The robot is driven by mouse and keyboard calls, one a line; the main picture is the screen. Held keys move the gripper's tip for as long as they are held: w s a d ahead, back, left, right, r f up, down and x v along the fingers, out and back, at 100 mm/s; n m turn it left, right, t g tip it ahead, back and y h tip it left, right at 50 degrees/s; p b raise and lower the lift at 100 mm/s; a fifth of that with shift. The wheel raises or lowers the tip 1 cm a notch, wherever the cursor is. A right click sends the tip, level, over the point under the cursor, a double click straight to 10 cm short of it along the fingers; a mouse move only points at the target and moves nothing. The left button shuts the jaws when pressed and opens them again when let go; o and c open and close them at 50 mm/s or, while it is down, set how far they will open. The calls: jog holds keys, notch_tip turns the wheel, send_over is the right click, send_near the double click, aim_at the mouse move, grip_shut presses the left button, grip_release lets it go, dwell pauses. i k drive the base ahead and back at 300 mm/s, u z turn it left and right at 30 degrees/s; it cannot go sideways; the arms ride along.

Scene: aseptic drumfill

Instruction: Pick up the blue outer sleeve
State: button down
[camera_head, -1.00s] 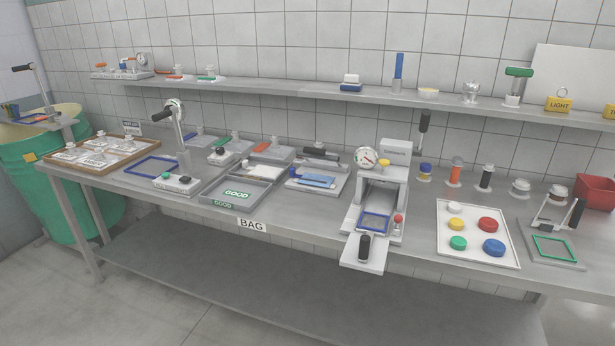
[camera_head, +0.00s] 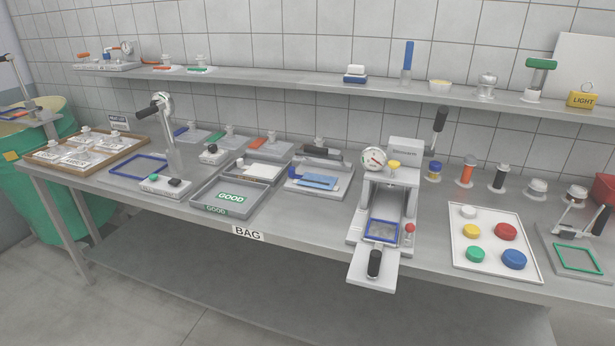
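Two blue things could be the blue outer sleeve, and I cannot tell for sure which. A flat blue piece (camera_head: 318,181) lies in a grey tray (camera_head: 300,187) at the middle of the bench, beside a small yellow-and-blue item. A tall blue upright piece (camera_head: 408,56) stands on a pale base on the wall shelf. My gripper is not in view.
The long steel bench (camera_head: 255,217) carries a press with a gauge (camera_head: 388,190), a GOOD tray (camera_head: 232,197), a lever stand (camera_head: 168,140) and a white tray of coloured caps (camera_head: 484,242). The wall shelf (camera_head: 300,83) runs above. A green drum (camera_head: 50,160) stands at left.

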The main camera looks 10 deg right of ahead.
aim_at(318, 181)
jog(key=z, duration=0.15)
jog(key=i, duration=0.1)
jog(key=u, duration=0.05)
jog(key=k, duration=0.65)
jog(key=u, duration=0.5)
jog(key=i, duration=0.65)
jog(key=u, duration=1.15)
jog(key=i, duration=2.2)
jog(key=z, duration=0.05)
